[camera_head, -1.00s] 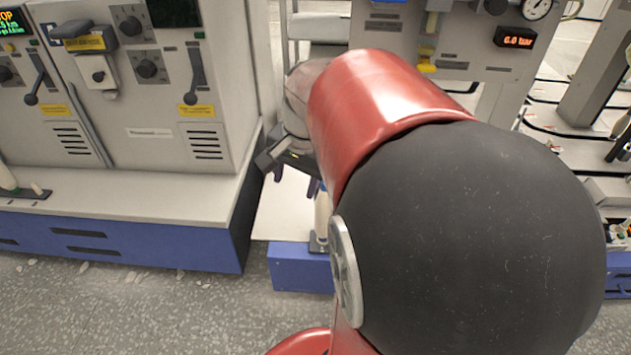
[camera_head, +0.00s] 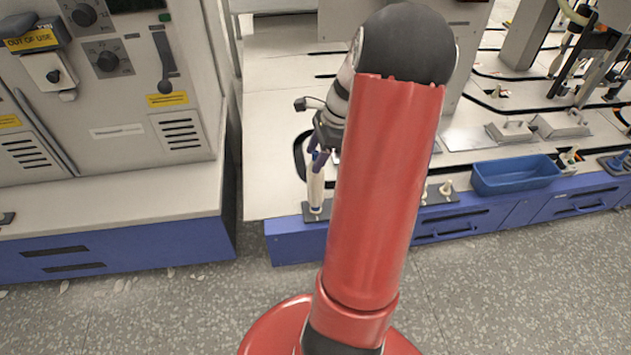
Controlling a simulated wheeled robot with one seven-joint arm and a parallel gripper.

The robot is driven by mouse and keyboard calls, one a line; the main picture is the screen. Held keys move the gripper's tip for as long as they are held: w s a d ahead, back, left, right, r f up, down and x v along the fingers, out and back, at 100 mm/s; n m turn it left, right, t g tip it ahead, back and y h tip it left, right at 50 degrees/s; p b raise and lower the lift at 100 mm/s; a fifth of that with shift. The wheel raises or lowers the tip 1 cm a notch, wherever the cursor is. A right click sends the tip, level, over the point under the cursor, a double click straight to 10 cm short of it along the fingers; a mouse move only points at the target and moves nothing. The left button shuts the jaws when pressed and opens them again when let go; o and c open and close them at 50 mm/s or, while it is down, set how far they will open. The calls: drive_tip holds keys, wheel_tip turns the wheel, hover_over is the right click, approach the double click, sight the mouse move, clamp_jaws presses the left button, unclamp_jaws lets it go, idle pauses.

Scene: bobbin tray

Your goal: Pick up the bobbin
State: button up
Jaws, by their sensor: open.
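A slim white bobbin (camera_head: 315,192) with a blue upper end stands upright on a dark tray (camera_head: 315,215) at the front edge of the light worktop, left of my red arm. My gripper (camera_head: 318,157) is at the bobbin's upper end, its dark purple fingers open and pointing down. The fingers appear to be on either side of the blue top; I cannot tell whether they touch it. My arm hides the part of the worktop to the right of the bobbin.
A grey machine (camera_head: 110,80) with knobs and levers stands left, across a narrow gap. On the right are a blue bin (camera_head: 516,175), small white pegs (camera_head: 445,188) on the tray and metal lidded boxes (camera_head: 510,130). Speckled floor lies in front.

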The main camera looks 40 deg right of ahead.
drive_tip(key=shift+x, duration=1.05)
drive_tip(key=shift+c, duration=0.2)
clamp_jaws()
drive_tip(key=shift+r, duration=0.15)
